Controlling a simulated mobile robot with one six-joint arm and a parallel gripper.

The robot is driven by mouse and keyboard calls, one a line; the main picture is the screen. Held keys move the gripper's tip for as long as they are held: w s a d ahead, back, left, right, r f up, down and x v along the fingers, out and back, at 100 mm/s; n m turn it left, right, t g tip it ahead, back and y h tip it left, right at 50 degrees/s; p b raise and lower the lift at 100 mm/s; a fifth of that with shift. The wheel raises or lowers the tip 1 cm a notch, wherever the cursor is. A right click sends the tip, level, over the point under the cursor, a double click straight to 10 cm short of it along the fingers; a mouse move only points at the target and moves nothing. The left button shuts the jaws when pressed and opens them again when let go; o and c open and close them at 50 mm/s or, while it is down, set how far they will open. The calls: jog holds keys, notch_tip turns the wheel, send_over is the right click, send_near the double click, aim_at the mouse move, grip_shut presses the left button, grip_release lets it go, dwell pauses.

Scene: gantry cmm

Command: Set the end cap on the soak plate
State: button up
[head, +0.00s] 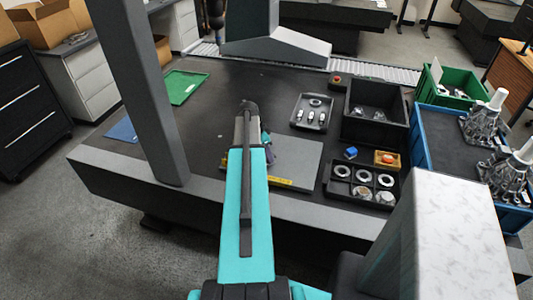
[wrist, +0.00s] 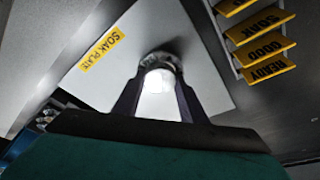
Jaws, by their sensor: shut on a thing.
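The soak plate is a flat grey plate (head: 302,160) on the dark table, with a yellow label at its front edge. In the wrist view the plate (wrist: 100,82) fills the middle, its label reading SOAK PLATE. My gripper (wrist: 160,82) is shut on the end cap (wrist: 159,104), a pale, shiny round piece with a darker metal rim. The cap is over the plate, with a dark shadow close by; I cannot tell whether it touches. In the head view my arm hides the cap, and only a bit of my gripper (head: 268,152) shows.
A black tray of rings and caps (head: 335,187) stands right of the plate, near a blue block (head: 350,153) and an orange-yellow box (head: 386,160). Behind are a small grey tray (head: 298,122) and a black bin (head: 375,127). A gantry column (head: 145,90) rises at left.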

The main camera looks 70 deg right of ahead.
jog(key=shift+f, duration=0.5)
jog(key=shift+f, duration=0.15)
jog(key=o, duration=1.2)
jog(key=shift+r, duration=0.2)
jog(key=b+v, duration=0.3)
jog(key=v, duration=0.9)
jog(key=shift+s+f, duration=0.1)
jog(key=shift+s, duration=0.05)
